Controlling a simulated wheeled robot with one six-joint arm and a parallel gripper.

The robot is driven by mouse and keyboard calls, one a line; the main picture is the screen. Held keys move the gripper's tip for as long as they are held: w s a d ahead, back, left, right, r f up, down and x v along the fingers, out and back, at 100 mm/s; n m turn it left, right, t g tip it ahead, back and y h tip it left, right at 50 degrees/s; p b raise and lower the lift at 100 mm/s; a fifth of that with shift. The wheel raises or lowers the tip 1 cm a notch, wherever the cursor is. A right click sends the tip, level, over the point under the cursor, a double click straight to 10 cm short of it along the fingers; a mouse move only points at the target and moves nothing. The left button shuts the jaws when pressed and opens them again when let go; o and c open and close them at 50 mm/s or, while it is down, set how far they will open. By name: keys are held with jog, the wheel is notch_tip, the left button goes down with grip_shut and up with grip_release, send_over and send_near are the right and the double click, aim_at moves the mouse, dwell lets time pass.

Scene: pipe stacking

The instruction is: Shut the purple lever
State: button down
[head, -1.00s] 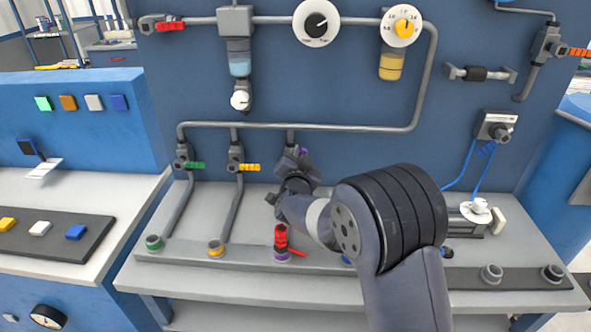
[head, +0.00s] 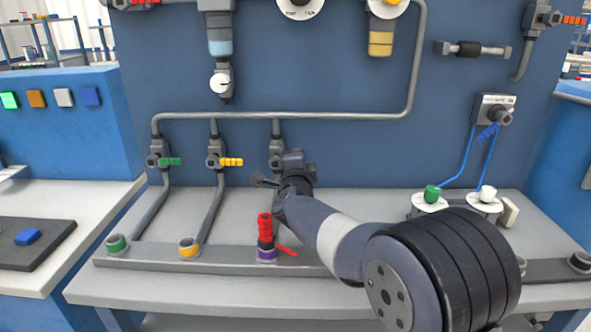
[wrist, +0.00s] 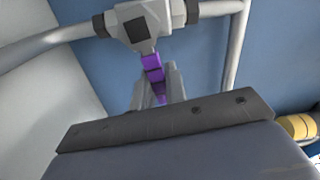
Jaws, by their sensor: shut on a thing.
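The purple lever (wrist: 152,68) shows in the wrist view, sticking out from its grey valve body (wrist: 137,25). It appears to lie crosswise to the pipe through the valve. My gripper (wrist: 157,88) has its grey fingers on either side of the lever and is shut on it. In the head view my gripper (head: 291,166) is at the third valve (head: 276,148) from the left, and it hides the purple lever there.
Valves with a green lever (head: 170,161) and a yellow lever (head: 231,162) are to the left. A red piece (head: 265,228) stands in the purple-ringed socket (head: 267,254) below my arm. Green and white plugs (head: 432,194) are at right.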

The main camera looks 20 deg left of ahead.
jog(key=shift+f+m+b, duration=0.45)
jog(key=shift+m+b, duration=0.35)
jog(key=c, duration=1.4)
grip_release()
jog(key=shift+c, duration=0.2)
jog(key=v, duration=1)
jog(key=shift+s, duration=0.4)
jog(key=shift+w, duration=0.1)
jog(key=x, duration=1)
jog(key=shift+w, duration=0.35)
jog(key=shift+r, duration=0.1)
